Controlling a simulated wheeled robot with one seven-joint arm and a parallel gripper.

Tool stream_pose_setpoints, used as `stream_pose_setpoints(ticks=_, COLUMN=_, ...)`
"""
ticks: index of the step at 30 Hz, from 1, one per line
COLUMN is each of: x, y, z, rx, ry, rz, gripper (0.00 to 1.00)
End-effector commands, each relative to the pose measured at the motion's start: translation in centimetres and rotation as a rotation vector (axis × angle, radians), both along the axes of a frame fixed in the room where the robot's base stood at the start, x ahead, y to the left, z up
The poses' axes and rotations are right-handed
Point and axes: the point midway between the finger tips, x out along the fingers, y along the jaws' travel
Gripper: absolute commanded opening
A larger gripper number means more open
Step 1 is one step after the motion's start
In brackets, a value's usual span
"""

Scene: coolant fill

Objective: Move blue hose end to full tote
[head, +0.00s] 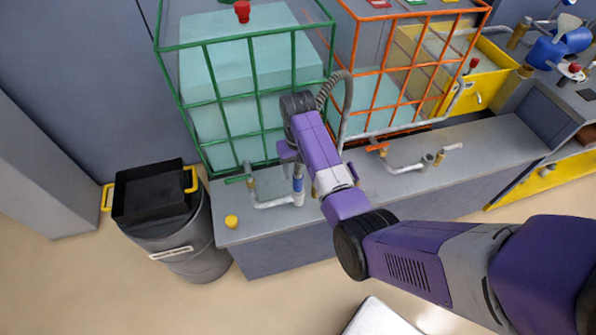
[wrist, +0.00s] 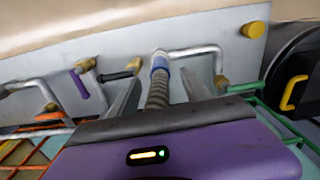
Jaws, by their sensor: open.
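The blue hose end (head: 298,184) sits on the upturned pipe end in front of the green-framed tote (head: 207,97). In the wrist view the blue collar (wrist: 159,65) is at that pipe's end, with grey ribbed hose (wrist: 157,92) below it. My gripper (wrist: 161,80) is open, one finger on each side of the hose; I cannot tell if either touches it. The green-framed tote holds teal liquid to a high level. The orange-framed tote (head: 357,62) to its right shows a lower level. My arm hides part of the bench and hose.
The grey bench (head: 445,170) carries a pipe with an orange valve handle (head: 377,148) and a loose yellow cap (head: 231,221). A grey bin (head: 192,250) with a black tray (head: 150,193) stands left. Floor in front is open.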

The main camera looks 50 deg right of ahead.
Motion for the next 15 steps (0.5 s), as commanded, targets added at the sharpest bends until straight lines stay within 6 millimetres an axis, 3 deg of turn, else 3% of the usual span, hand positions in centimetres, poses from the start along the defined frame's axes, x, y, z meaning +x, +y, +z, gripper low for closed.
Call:
stream_pose_setpoints(ticks=3, x=0.0, y=0.0, z=0.0, rx=0.0, ry=0.0, rz=0.0, gripper=0.56)
stream_pose_setpoints(ticks=8, x=0.4, y=0.5, z=0.8, rx=0.001, ry=-0.003, rz=0.01, gripper=0.24)
stream_pose_setpoints(ticks=12, x=1.0, y=1.3, z=3.5, rx=0.009, ry=-0.014, rz=-0.031, gripper=0.0)
stream_pose_setpoints(ticks=15, x=1.0, y=1.2, z=4.9, rx=0.012, ry=-0.012, rz=-0.212, gripper=0.0)
